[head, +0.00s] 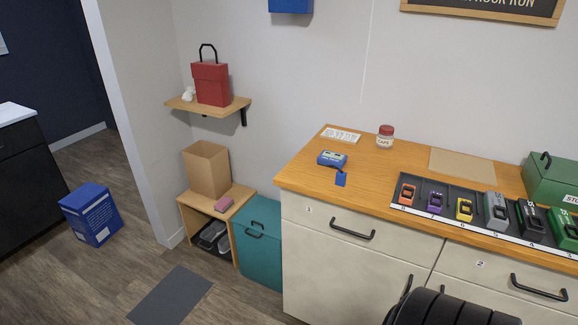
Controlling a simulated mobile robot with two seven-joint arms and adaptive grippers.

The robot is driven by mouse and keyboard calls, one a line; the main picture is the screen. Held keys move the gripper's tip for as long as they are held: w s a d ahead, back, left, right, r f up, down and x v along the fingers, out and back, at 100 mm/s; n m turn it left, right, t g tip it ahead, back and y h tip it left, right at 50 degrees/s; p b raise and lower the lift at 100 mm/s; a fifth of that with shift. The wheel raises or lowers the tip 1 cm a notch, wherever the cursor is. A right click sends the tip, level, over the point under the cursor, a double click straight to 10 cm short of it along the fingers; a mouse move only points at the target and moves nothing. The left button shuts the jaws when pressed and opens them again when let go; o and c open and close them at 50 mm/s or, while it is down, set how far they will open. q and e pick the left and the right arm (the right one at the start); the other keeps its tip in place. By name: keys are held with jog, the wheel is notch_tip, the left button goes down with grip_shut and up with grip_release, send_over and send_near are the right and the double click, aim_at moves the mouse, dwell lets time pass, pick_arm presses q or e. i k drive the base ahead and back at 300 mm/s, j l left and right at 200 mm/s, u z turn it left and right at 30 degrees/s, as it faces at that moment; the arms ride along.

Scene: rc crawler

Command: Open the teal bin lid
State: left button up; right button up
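The teal bin (260,264) stands on the floor between the low wooden shelf unit and the left end of the workbench. Its teal lid (262,210) appears to lie shut on top. The workbench hides part of the bin's right side. Neither of my grippers is in view.
The workbench (300,165) stands close on the right. A blue box (91,214) sits at left; open floor lies between.

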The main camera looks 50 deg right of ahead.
aim_at(262, 215)
jog(key=z, duration=1.6)
